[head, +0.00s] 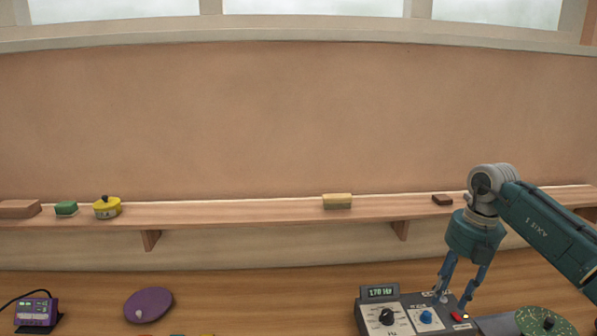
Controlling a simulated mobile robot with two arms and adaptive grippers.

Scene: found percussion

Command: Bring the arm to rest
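My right gripper (452,300) comes in from the right and points down over a grey control box (404,329). Its two fingers are apart, with nothing seen between them. The fingertips are close to the box's top right part, near a red button or light (460,316); I cannot tell whether they touch it. The box has a display (380,292) that seems to read 178 Hz, a black knob (386,316) and a blue knob (426,317). My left gripper is not in view.
A green speckled disc (546,322) lies right of the box. A purple disc (149,303) and a purple device (37,312) are at the left. The wall shelf (250,211) holds a yellow pot (107,207) and several blocks.

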